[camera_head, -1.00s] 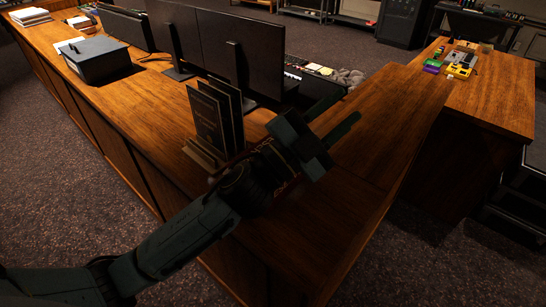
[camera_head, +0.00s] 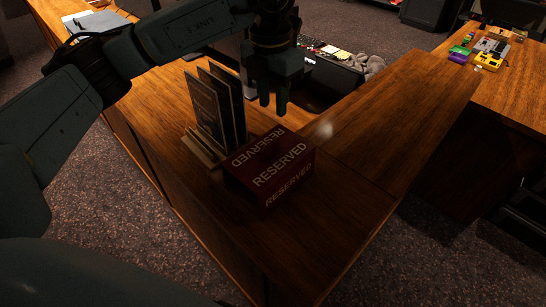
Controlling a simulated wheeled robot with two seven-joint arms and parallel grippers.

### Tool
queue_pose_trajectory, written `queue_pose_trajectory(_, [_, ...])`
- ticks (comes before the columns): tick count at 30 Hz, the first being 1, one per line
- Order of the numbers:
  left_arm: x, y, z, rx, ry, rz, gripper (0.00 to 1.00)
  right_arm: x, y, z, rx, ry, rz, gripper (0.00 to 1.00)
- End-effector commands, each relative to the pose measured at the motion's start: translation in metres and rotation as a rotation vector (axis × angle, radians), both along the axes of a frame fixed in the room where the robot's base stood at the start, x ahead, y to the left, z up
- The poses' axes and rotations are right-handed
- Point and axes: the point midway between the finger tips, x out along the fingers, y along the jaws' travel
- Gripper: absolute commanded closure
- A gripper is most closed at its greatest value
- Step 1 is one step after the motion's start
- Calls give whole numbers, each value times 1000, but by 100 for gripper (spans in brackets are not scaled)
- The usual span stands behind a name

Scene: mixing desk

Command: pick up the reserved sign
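The reserved sign (camera_head: 275,168) is a dark red block with RESERVED in pale letters on its faces. It stands on the wooden desk near the corner, in front of the dark menu boards. My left gripper (camera_head: 273,107) points down above and behind the sign, apart from it. Its two fingers are apart with nothing between them. My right gripper is not in view.
Dark menu boards (camera_head: 217,110) in a wooden stand are close to the sign's left. The wooden desk (camera_head: 350,140) is clear to the right. Small coloured devices (camera_head: 487,62) lie on the far right desk top.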

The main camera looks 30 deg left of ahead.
Motion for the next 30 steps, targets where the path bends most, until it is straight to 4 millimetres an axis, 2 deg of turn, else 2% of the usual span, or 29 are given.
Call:
queue_pose_trajectory(4, [0,9,-12,36,4,16,67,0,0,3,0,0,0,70])
queue_pose_trajectory(12, [0,8,-63,32,4,13,67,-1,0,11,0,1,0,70])
queue_pose_trajectory(20, [0,7,-83,31,4,12,67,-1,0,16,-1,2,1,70])
queue_pose_trajectory(25, [0,8,-107,31,6,12,67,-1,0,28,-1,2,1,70])
queue_pose_trajectory(30, [1,8,-127,30,2,13,67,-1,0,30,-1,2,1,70])
